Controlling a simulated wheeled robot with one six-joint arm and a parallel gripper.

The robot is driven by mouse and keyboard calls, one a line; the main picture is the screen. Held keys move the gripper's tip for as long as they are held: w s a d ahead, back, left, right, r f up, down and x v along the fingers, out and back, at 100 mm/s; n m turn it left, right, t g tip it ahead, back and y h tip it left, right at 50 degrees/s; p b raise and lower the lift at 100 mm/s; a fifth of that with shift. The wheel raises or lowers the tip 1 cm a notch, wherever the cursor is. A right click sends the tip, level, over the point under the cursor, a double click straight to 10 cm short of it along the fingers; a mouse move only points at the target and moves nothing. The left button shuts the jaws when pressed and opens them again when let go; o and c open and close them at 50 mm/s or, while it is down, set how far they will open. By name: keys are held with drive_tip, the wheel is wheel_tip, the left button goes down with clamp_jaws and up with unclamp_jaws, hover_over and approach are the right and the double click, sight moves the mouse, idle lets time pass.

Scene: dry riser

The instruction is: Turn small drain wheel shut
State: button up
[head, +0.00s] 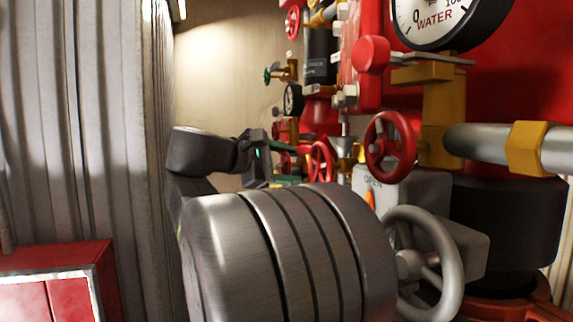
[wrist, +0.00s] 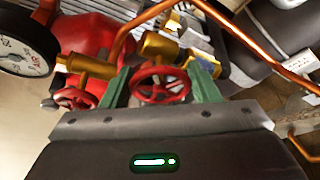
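A small red spoked wheel (wrist: 160,85) on a brass valve (wrist: 162,48) shows in the wrist view, between the two green fingers of my gripper (wrist: 159,76). The fingers stand apart, one on each side of the wheel, with no clear contact; the depth between them and the wheel is hard to judge. In the head view my gripper (head: 288,181) is at the middle, partly hidden behind my arm. A red wheel (head: 320,162) shows just right of it. Several red wheels look alike, so I cannot tell for certain which is the drain wheel.
A second red wheel (wrist: 75,98) and a gauge (wrist: 24,50) lie left in the wrist view. An orange pipe (wrist: 240,42) crosses above. In the head view, a larger red wheel (head: 390,145), a grey handwheel (head: 425,264) and a water gauge (head: 447,18) crowd the right.

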drive_tip(key=c, duration=0.4)
drive_tip(key=shift+f+m+b, duration=0.35)
drive_tip(key=shift+m+b, duration=0.05)
drive_tip(key=shift+b, duration=0.7)
drive_tip(key=m+t+b, duration=0.1)
drive_tip(key=b, duration=0.2)
drive_tip(key=shift+f+m+h, duration=0.1)
drive_tip(key=shift+m+h, duration=0.2)
drive_tip(key=shift+m, duration=0.1)
drive_tip(key=shift+r+m+t+b, duration=0.3)
drive_tip(key=shift+m+b, duration=0.3)
drive_tip(key=shift+b, duration=0.4)
drive_tip(key=o, duration=0.7)
drive_tip(key=b+v, duration=0.1)
drive_tip(key=v, duration=1.3)
drive_tip(key=shift+f+b, duration=0.1)
drive_tip(key=shift+b, duration=0.2)
